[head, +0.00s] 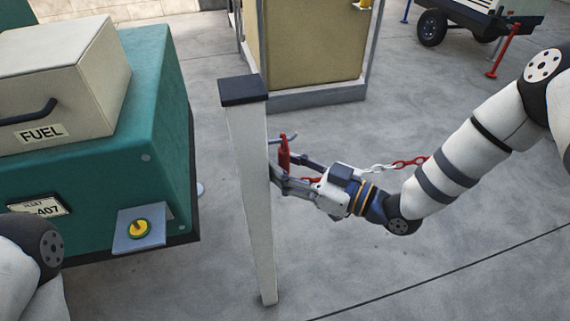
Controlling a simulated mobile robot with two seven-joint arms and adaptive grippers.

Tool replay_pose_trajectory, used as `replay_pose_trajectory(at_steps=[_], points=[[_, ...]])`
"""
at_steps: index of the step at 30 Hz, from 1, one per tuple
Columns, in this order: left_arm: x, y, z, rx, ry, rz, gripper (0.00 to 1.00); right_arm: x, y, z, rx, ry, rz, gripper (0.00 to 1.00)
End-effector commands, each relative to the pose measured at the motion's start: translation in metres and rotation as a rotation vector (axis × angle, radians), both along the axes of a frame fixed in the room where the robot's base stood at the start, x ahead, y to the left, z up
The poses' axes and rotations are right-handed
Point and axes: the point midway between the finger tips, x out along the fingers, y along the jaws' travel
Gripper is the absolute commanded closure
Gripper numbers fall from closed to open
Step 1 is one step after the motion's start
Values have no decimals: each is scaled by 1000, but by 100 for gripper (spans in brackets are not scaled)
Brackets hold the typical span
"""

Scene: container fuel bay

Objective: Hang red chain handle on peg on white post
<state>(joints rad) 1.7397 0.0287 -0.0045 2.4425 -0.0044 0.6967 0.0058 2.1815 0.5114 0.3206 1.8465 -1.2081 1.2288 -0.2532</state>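The white post (249,190) with a dark cap (243,90) stands upright in the middle of the head view. A thin grey peg-like piece (291,137) shows just right of it, near the top of the red chain handle (284,152). The handle is roughly upright; I cannot tell whether it hangs on the peg. My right gripper (284,164) is at the post's right side, with its fingers either side of the handle's lower part. Whether they grip it is unclear. The red and white chain (392,165) runs right, partly behind my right arm. My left gripper is out of view.
A teal unit (165,110) with a cream FUEL box (75,85) and a yellow knob (139,228) stands close left of the post. A beige cabinet (305,45) is behind it. A wheeled cart (470,15) is at the back right. Floor at lower right is clear.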

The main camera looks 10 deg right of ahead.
Motion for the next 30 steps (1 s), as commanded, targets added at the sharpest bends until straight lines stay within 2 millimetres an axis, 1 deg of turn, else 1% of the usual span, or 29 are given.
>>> replay_pose_trajectory(at_steps=[10,13,17,21,24,27,30], points=[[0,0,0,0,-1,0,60,1,1,3,5,-6,2,60],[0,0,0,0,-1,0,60,-3,-3,3,4,-7,1,60],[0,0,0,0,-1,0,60,-21,-24,3,4,-5,-2,60],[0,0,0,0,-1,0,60,-48,-53,4,5,-3,-3,60],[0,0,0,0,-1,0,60,-64,-70,3,5,-3,-2,60],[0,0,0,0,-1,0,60,-75,-81,4,4,-5,-1,60],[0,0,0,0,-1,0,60,-81,-86,3,4,-4,0,60]])
